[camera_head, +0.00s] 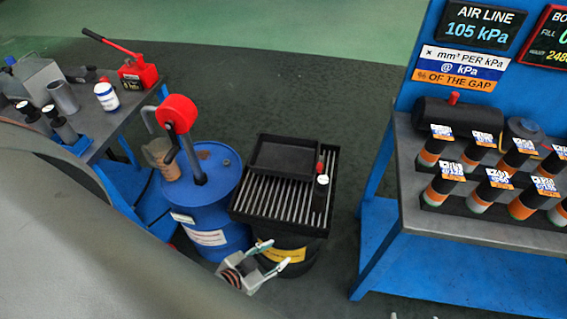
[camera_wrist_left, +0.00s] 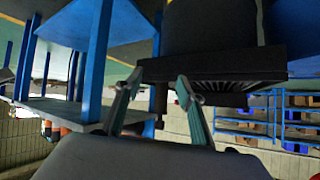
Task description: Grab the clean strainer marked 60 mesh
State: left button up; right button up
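No strainer with a readable 60 mesh mark shows. Several dark cylinders with orange or grey bands and small labels, such as this one (camera_head: 436,150), stand in two rows on the right bench; their print is too small to read, and I cannot tell whether any is a strainer. My left gripper (camera_head: 275,254) is in front of the black drum under the slatted tray, low and away from the bench. Its two fingers are apart with nothing between them, as the left wrist view (camera_wrist_left: 157,80) also shows.
The black slatted tray (camera_head: 255,195) sits on the black drum (camera_head: 300,262). A blue drum (camera_head: 212,205) with a red-topped pump (camera_head: 177,113) is beside it. The right blue bench (camera_head: 410,190) has a lower shelf. A left bench (camera_head: 100,125) holds tools. Floor between is clear.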

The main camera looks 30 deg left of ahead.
aim_at(34, 120)
jog(key=u, duration=2.5)
jog(key=i+j+z, duration=0.1)
jog(key=z, duration=0.25)
jog(key=i+j+z, duration=0.1)
jog(key=z, duration=0.25)
jog(key=i+j+z, duration=0.15)
jog(key=j, duration=0.15)
jog(key=i+j+z, duration=0.3)
jog(key=j, duration=0.25)
